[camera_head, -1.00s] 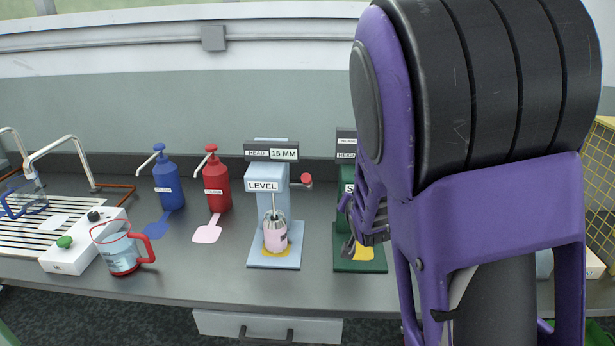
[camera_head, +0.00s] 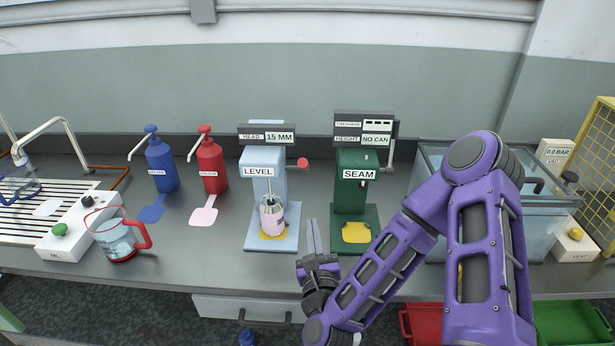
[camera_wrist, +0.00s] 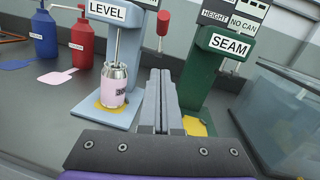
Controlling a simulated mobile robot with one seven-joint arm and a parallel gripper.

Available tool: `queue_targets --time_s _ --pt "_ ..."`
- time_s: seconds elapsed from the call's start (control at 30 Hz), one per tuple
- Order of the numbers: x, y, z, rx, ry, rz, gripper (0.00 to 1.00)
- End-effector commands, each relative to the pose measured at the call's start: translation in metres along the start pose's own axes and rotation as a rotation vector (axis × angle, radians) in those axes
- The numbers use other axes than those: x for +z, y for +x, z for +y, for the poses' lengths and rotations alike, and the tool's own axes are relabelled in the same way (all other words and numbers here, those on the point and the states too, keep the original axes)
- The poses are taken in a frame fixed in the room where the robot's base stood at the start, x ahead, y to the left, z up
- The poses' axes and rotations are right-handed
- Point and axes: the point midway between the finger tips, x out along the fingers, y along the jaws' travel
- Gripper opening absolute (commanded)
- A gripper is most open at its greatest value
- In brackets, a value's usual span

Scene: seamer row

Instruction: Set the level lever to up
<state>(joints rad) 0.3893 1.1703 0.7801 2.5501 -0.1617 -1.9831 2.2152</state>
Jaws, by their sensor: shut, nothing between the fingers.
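The pale blue LEVEL machine (camera_head: 265,200) stands on the bench. Its lever has a red knob (camera_head: 302,163) sticking out to the right of the column. In the wrist view the red knob (camera_wrist: 163,22) shows at the top, beyond the fingertips. A pink can (camera_head: 272,216) stands upright under the machine's head, at a thin spindle. My gripper (camera_head: 312,236) is shut and empty, in front of and below the lever, between the LEVEL and SEAM machines. Its fingers (camera_wrist: 160,85) touch nothing visible. The head display reads 15 MM.
The green SEAM machine (camera_head: 355,200) stands close on the right, its display reading NO CAN. Red (camera_head: 210,165) and blue (camera_head: 160,165) pump bottles and a red-handled jug (camera_head: 117,238) are on the left. A glass tank (camera_head: 530,215) stands at the right.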

Motion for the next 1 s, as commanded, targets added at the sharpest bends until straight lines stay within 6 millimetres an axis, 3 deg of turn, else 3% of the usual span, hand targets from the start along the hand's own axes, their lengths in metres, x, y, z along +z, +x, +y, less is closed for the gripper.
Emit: queue_targets --time_s 0.57,0.63,0.93,1.0 --pt "-0.005 0.024 0.000 -0.005 0.008 -0.007 0.00" --pt "0.003 0.041 -0.002 -0.008 0.008 -0.006 0.00" --pt "0.003 0.104 -0.001 -0.005 0.008 -0.004 0.00" --pt "0.016 0.111 -0.001 -0.004 0.008 -0.007 0.00"
